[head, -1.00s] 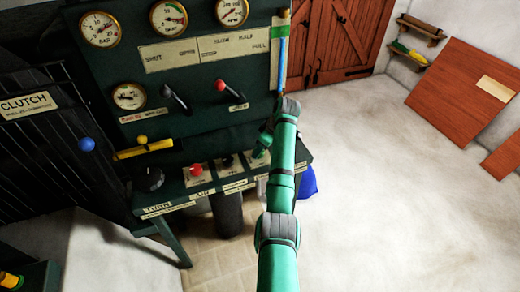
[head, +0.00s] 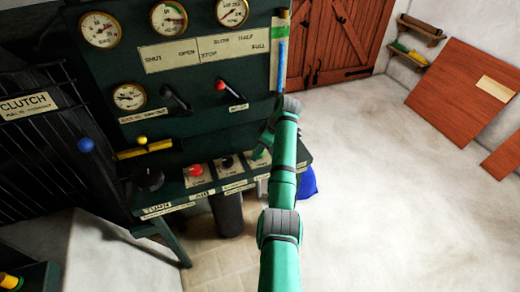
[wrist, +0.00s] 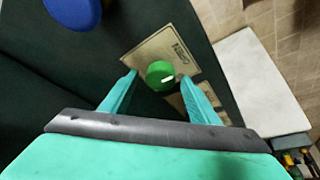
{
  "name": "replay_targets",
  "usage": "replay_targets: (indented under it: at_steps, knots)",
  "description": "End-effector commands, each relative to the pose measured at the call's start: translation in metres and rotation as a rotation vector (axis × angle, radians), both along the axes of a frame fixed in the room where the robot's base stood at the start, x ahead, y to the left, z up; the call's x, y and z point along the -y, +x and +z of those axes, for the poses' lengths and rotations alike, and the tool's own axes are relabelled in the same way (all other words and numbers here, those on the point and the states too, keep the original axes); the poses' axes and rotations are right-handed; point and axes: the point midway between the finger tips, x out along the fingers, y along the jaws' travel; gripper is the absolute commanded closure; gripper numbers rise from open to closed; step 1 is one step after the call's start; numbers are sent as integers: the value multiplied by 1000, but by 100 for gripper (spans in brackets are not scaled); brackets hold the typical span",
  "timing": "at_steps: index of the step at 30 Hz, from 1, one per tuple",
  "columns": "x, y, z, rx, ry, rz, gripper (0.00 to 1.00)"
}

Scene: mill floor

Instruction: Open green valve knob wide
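The green valve knob (wrist: 160,75) shows in the wrist view as a round green top with a pale mark, over a cream label plate on the dark panel. My gripper (wrist: 157,80) is open. Its two teal fingers stand either side of the knob, with a small gap on each side; no firm grip shows. In the head view my gripper (head: 262,148) is at the right end of the desk's sloping control shelf. The knob cannot be made out clearly there behind my arm.
Left along the shelf are a red knob (head: 196,170), a black knob (head: 227,161) and a black dial (head: 149,179). Levers and gauges rise behind. A blue rounded thing (wrist: 75,10) is at the wrist view's upper left. The floor (head: 400,200) at right is clear.

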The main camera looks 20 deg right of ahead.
Motion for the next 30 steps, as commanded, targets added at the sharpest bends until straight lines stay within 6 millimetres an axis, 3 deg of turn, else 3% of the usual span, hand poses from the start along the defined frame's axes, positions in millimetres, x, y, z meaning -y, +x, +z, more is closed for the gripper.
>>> replay_targets:
  at_steps: [8,21,30]
  knots:
    - [2,-2,6,0,0,-1,45]
    - [23,-21,76,1,-1,-1,45]
    - [32,-28,99,0,0,-2,45]
